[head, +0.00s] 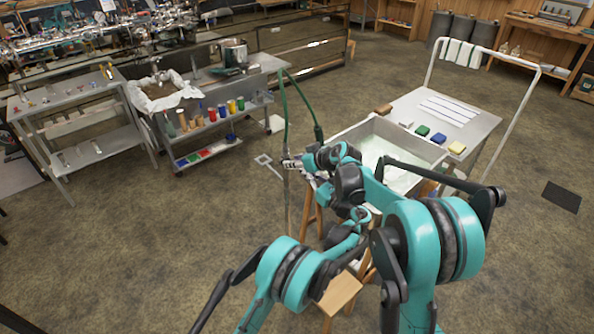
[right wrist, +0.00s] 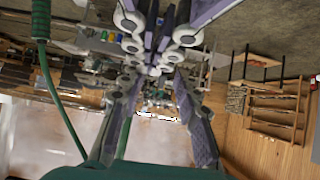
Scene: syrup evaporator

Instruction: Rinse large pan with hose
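The large pan (head: 352,140) is a rectangular metal pan at right of centre in the head view, with a pale interior partly hidden behind my arm. A green hose (head: 285,108) hangs left of it, and a branch ends in a dark green nozzle (head: 319,133) near the pan's left corner. The hose (right wrist: 64,118) and a green handle (right wrist: 41,20) also show in the right wrist view. My right gripper (head: 290,163) is beside the hanging hose; its fingers (right wrist: 158,135) are spread with nothing clearly held between them. My left gripper cannot be made out behind arm links.
A metal side table (head: 480,125) adjoins the pan and bears coloured blocks and white strips. A white tube rail (head: 510,125) rises beyond it. A wooden stool (head: 340,292) stands close below my arms.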

